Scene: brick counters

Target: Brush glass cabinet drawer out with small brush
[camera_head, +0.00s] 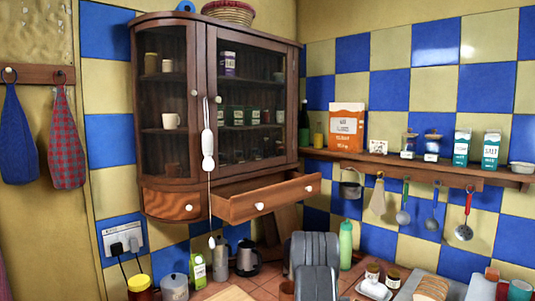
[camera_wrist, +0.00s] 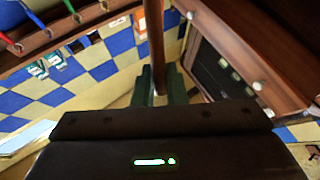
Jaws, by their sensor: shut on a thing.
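The wall-mounted glass cabinet (camera_head: 205,110) has two drawers under its glass doors. The right drawer (camera_head: 265,207) is pulled out, its front tilted toward the room; the left drawer (camera_head: 172,205) is shut. The drawer's floor is mostly hidden behind its front. In the wrist view, my gripper (camera_wrist: 160,84) is shut on a slim brown wooden handle (camera_wrist: 154,40), apparently the small brush. The handle runs up out of the picture, so its bristles are not seen. The glass cabinet (camera_wrist: 215,72) is to the right of the gripper there. My grey arm stands below the drawer.
A wooden shelf (camera_head: 440,172) with boxes and hanging utensils is to the right. A green bottle (camera_head: 346,245), jars and a kettle (camera_head: 247,259) crowd the counter below. The space before the drawer looks clear.

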